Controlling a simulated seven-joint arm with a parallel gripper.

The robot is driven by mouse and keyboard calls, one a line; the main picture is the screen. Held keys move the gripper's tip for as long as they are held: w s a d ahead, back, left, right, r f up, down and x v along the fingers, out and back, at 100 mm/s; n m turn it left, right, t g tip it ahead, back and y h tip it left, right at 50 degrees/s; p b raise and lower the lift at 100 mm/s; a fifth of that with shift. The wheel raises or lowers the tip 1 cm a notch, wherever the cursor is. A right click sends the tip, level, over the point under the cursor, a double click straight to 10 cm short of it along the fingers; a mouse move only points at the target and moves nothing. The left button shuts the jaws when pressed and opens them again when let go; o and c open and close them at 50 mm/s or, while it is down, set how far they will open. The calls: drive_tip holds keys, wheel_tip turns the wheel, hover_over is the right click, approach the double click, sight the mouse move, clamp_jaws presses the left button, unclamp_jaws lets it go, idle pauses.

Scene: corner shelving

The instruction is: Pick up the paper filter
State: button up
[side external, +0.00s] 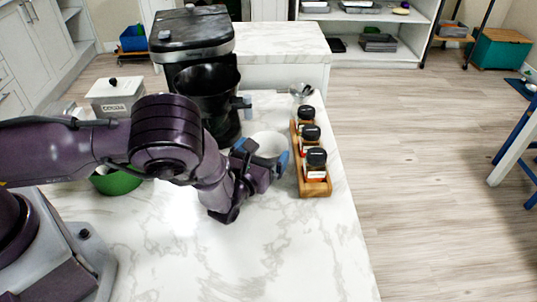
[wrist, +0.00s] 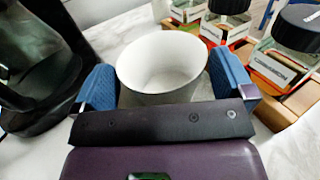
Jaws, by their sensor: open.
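The paper filter (side external: 270,142) is a white, open-topped, cup-shaped piece standing upright by the coffee maker. In the wrist view the filter (wrist: 163,70) sits between the two blue finger pads, its rim facing up. My gripper (side external: 261,156) is open, with one finger on each side of the filter. In the wrist view, my gripper (wrist: 163,80) shows a narrow gap at the left pad; the right pad is close to the filter's wall, and I cannot tell whether it touches. The filter's lower part is hidden by the gripper body.
A black coffee maker (side external: 193,35) stands behind and left. A wooden rack (side external: 316,188) with three dark-lidded jars stands close on the right. A green bowl (side external: 117,182) and a white canister (side external: 115,95) are left, partly behind my arm. The marble counter (side external: 270,250) is clear in front.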

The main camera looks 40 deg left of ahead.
drive_tip(key=shift+x, duration=1.2)
drive_tip(key=c, duration=0.6)
drive_tip(key=shift+r, duration=0.1)
